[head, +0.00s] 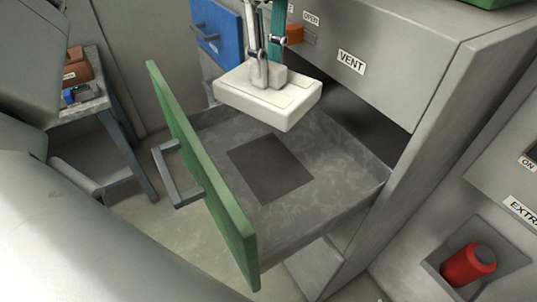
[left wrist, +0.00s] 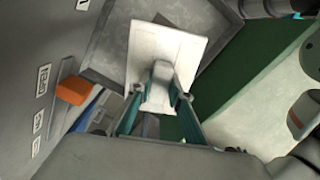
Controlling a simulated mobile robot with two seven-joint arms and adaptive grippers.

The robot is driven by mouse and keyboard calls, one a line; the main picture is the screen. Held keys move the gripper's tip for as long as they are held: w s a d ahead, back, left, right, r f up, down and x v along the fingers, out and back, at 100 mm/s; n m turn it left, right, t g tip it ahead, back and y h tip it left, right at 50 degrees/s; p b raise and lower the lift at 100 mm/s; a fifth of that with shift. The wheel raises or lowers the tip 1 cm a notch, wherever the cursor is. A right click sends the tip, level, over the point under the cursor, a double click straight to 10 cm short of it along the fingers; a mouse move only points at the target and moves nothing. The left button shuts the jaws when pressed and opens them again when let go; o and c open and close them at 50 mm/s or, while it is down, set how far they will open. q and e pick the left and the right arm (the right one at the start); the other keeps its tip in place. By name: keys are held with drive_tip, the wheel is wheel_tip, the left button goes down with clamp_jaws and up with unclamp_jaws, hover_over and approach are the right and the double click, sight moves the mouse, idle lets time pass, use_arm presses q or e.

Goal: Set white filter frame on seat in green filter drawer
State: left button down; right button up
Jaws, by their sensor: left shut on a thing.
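The white filter frame (head: 262,98) is a flat white block with a raised grip on top. My left gripper (head: 267,72) is shut on that grip and holds the frame above the back part of the open drawer. The left wrist view also shows the frame (left wrist: 178,50) beyond the fingers (left wrist: 158,105). The green filter drawer (head: 200,170) is pulled out, with a grey handle on its green front. The seat (head: 270,168) is a dark square on the grey drawer floor, uncovered in the head view. My right gripper is not in view.
The cabinet face with the VENT label (head: 351,62) rises behind the drawer. A blue drawer front (head: 217,33) and an orange block (head: 295,34) are near the frame. A small side table (head: 80,108) stands at left.

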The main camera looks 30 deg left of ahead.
sight(269, 94)
use_arm(q)
wheel_tip(269, 94, down, 18)
drive_tip(key=shift+r+b, duration=0.2)
drive_tip(key=shift+b, duration=0.25)
drive_tip(key=shift+f, duration=0.15)
drive_tip(key=c, duration=1.8)
unclamp_jaws()
drive_tip(key=shift+c, duration=0.2)
wheel_tip(269, 94, up, 12)
drive_tip(key=shift+r, duration=0.2)
